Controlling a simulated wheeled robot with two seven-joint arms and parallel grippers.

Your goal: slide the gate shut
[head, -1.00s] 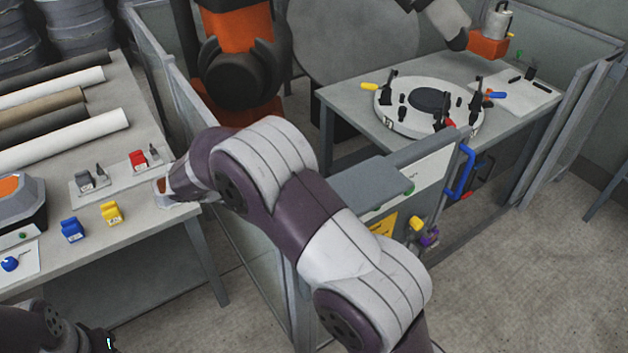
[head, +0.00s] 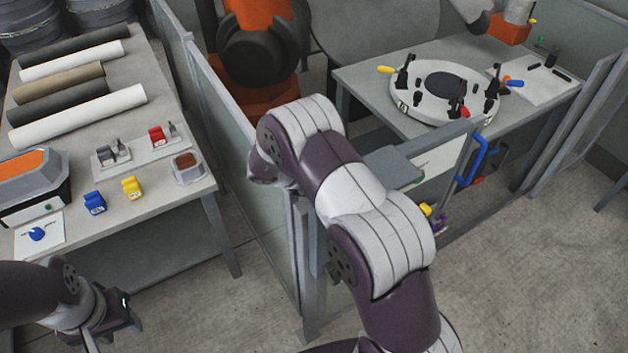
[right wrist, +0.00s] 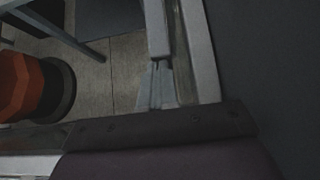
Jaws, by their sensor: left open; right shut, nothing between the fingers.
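A blue handle (head: 475,160) stands on a grey upright at the right end of the near fence in the head view. To its right is a gap. Beyond it, overlapping grey framed panels (head: 572,132) stand at the right; I cannot tell which panel is the gate. My right arm's end is over the left fence panel, well left of the handle, and its gripper is hidden there. In the right wrist view the right gripper (right wrist: 159,68) is shut and empty beside a pale bar. My left gripper (head: 112,322) is open at the lower left, below the table.
The left table (head: 160,235) holds rolls, a small brown-filled tray (head: 188,168), and blue and yellow blocks. A glass fence panel (head: 235,150) separates it from an orange robot (head: 262,95). A round mould (head: 440,108) lies on the back table.

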